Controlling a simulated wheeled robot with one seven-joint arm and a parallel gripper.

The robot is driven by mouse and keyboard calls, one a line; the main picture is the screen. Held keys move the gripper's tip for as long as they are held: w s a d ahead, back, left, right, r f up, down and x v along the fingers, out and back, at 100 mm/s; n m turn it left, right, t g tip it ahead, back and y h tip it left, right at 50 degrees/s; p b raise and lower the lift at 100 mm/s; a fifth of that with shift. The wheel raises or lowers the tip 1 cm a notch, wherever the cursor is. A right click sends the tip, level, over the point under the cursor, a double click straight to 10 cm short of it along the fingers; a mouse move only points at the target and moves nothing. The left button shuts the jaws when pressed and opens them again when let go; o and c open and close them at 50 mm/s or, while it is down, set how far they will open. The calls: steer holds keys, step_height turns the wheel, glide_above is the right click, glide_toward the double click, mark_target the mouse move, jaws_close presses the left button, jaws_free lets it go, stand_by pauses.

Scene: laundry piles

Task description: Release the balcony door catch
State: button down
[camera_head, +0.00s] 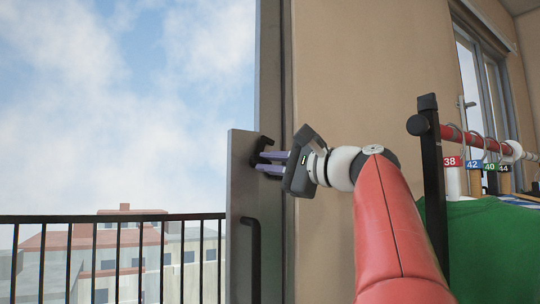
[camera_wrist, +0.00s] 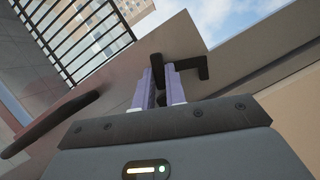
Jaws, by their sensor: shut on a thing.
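The balcony door (camera_head: 240,200) is a grey panel edge left of the tan wall. A small black catch (camera_head: 265,142) is fixed high on its face. My gripper (camera_head: 267,163) reaches it from the right, with its two purple fingers closed around part of the catch. In the wrist view the catch (camera_wrist: 192,65) is a black bent lever; its stem sits between my fingertips (camera_wrist: 160,76) and its arm sticks out to the right. The fingers partly hide the catch in both views. A black pull handle (camera_head: 252,250) is on the door below, apart from my gripper.
A black railing (camera_head: 110,218) runs across the balcony at left, with buildings and sky beyond. A clothes rack (camera_head: 432,170) with a red rail, numbered tags and a green garment (camera_head: 490,240) stands close at right, beside my arm. A window is behind it.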

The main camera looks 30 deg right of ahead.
steer(key=shift+r+n+g, duration=0.15)
steer(key=shift+n+g, duration=0.55)
steer(key=shift+n, duration=1.2)
steer(key=c, duration=1.4)
jaws_free()
steer(key=shift+c, duration=0.2)
